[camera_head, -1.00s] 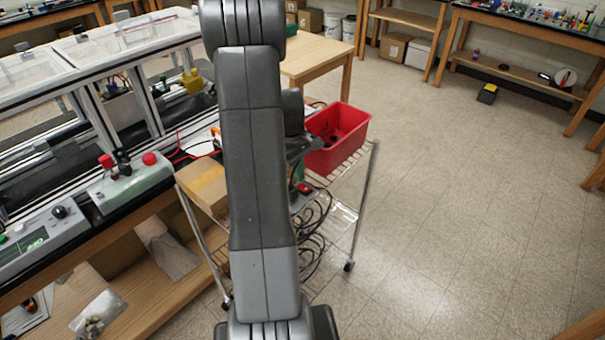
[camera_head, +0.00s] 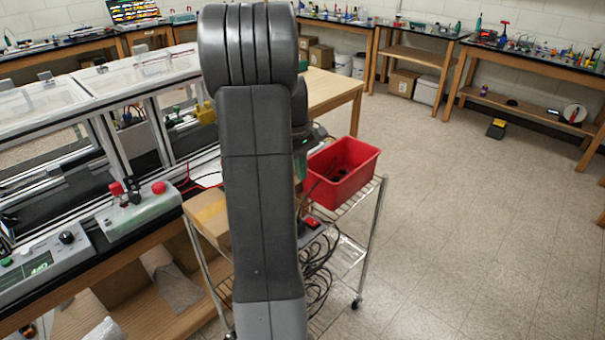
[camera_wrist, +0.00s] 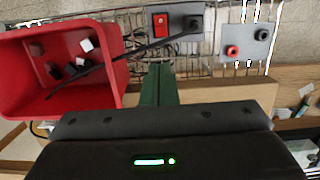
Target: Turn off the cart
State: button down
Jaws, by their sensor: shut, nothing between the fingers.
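The cart (camera_head: 371,240) is a wire-shelf trolley on wheels beside the workbench, partly hidden by my arm. A dark grey box with a red rocker switch (camera_wrist: 164,22) and a black socket or plug shows at the top of the wrist view. The red switch also shows on the cart in the head view (camera_head: 313,224), small and partly hidden. My gripper (camera_wrist: 158,70) has green fingers, shut and empty. In the wrist view its tips appear just below the switch box in the picture, with no contact visible. I cannot tell the exact gap.
A red bin (camera_head: 345,187) with small dark items stands on the cart, left of the fingers in the wrist view. A cardboard box (camera_head: 207,212) and looped black cables (camera_head: 318,262) are close by. A grey plate with red and black knobs (camera_wrist: 248,44) lies right.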

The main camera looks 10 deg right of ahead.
aim_at(314, 223)
jog(key=b, duration=0.2)
jog(key=g+h+b, duration=0.1)
jog(key=b, duration=0.2)
jog(key=shift+s+r+b, duration=0.15)
jog(key=shift+s+b, duration=0.15)
jog(key=x, duration=0.7)
jog(key=p+x, duration=0.1)
jog(key=x, duration=0.6)
jog(key=shift+s, duration=0.2)
